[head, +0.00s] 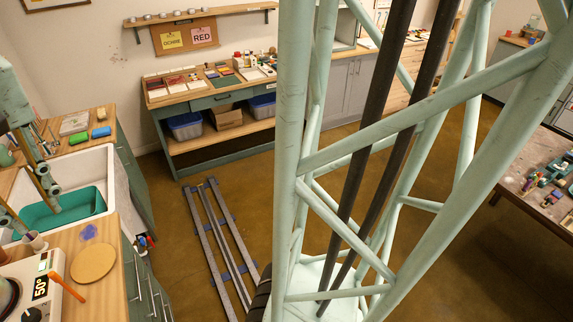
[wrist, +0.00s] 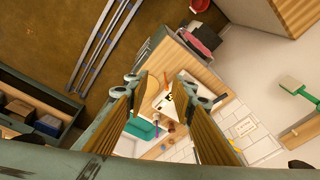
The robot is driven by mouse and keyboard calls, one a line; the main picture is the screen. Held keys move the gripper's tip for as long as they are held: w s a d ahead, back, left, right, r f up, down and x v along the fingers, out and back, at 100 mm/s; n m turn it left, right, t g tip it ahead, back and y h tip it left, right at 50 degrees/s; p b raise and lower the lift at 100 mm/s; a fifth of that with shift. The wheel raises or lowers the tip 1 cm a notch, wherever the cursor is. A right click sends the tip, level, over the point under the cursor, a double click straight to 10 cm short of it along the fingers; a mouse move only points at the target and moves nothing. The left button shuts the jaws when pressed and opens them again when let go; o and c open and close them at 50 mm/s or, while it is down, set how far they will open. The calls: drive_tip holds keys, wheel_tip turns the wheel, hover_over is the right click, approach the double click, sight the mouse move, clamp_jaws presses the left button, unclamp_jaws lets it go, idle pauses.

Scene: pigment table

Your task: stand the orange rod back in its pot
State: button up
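A small orange piece, likely the rod, shows in the wrist view (wrist: 166,80). A small brownish pot (head: 35,241) stands on the wood counter behind the hotplate; whether it is the rod's own pot I cannot tell. My gripper (head: 46,222) hangs at the left edge above the sink side, apart from the rod. In the wrist view its two wood-coloured fingers (wrist: 158,90) are spread with nothing between them.
A white sink (head: 115,190) with a teal basin (head: 75,207) lies behind the pot. A round tan board (head: 93,262) and a blue patch (head: 89,232) are right of the hotplate. A pale green truss blocks the middle of the head view.

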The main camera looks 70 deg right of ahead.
drive_tip(key=s+d+r+n+t, duration=0.1)
drive_tip(key=s+r+n, duration=0.2)
drive_tip(key=s, duration=1.6)
drive_tip(key=shift+s+d+t, duration=0.15)
drive_tip(key=shift+s+t, duration=0.05)
drive_tip(key=shift+t, duration=0.1)
drive_tip(key=shift+s, duration=0.1)
drive_tip(key=shift+o, duration=0.6)
drive_tip(key=shift+f, duration=0.1)
